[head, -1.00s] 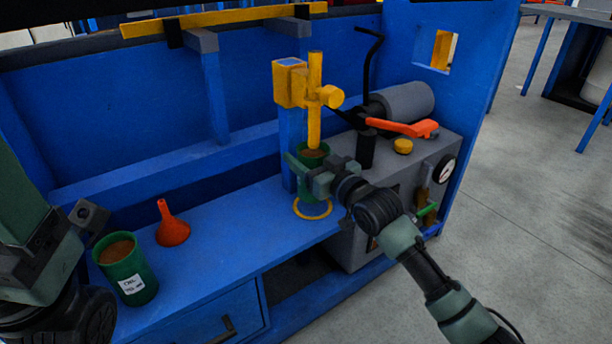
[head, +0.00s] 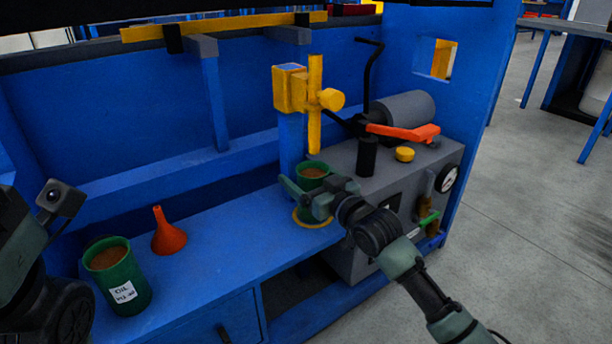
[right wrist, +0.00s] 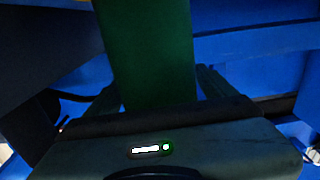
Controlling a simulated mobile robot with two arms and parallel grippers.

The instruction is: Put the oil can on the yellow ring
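A green can (head: 314,170) with brown contents is between the fingers of my right gripper (head: 312,192), upright under the yellow spout. The right wrist view shows the green can wall (right wrist: 148,55) between the fingers. The yellow ring (head: 318,223) lies on the blue bench directly below this can. The can's base is at or just above the ring; contact is hard to tell, and the gripper partly hides the can. A second green can (head: 118,268), labelled OIL, stands at the bench's left. Part of my left arm shows at the left edge, its fingers unseen.
A red funnel (head: 168,235) stands beside the left can. A yellow post fixture (head: 315,100) rises just above the held can. A grey machine (head: 400,185) with an orange lever (head: 405,132) stands to the right. The bench between funnel and ring is clear.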

